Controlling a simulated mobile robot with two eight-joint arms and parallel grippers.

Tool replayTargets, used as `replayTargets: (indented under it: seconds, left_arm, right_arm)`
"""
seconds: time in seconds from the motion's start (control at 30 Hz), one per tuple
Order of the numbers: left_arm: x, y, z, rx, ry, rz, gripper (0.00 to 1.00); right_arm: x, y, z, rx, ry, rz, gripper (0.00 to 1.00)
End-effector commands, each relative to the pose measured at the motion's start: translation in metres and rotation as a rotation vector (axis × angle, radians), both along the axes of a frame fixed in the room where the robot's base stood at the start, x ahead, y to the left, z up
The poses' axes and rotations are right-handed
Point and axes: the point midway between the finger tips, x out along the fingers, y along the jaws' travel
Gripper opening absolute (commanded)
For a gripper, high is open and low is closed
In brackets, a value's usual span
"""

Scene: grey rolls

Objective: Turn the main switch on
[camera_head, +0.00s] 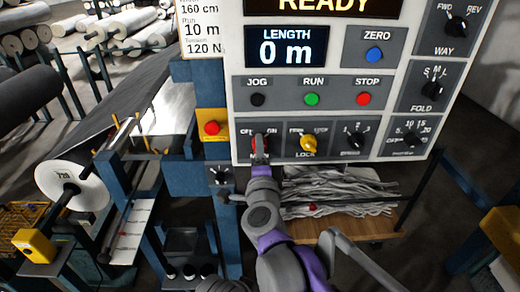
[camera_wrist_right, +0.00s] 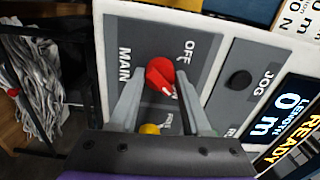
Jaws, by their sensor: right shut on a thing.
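My right gripper (camera_head: 261,150) is at the panel's lower left corner. In the wrist view its two fingers (camera_wrist_right: 162,98) stand on either side of the knob, shut on it. The knob's pale mark points to the lower right, toward the partly covered ON side.
Right of the switch is a yellow LOCK knob (camera_head: 308,144). Above are JOG (camera_head: 257,99), RUN (camera_head: 312,99) and STOP (camera_head: 363,99) buttons, with a LENGTH display (camera_head: 286,47) reading 0 m. A red button on a yellow box (camera_head: 212,128) is close on the left. Grey strips (camera_head: 335,190) lie below.

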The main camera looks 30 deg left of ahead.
Motion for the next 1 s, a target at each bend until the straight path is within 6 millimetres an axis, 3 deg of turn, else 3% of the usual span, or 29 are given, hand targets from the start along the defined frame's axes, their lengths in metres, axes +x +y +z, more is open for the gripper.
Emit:
replayTargets:
  seconds: [0.73,0.77,0.9,1.0]
  left_arm:
    - [0.0003,0.0,0.0013,0.0,-0.001,0.0,0.5]
    - [0.0003,0.0,0.0013,0.0,-0.001,0.0,0.5]
    - [0.0004,0.0,0.0013,0.0,-0.001,0.0,0.5]
    - [0.0004,0.0,0.0013,0.0,-0.001,0.0,0.5]
  right_arm:
    - [0.0,0.0,-0.0001,0.072,0.044,0.0,0.0]
    - [0.0,0.0,-0.0001,0.071,0.043,0.0,0.53]
    - [0.0,0.0001,-0.0001,0.071,0.043,0.0,0.78]
    - [0.0,0.0,-0.0001,0.07,0.043,0.0,0.78]
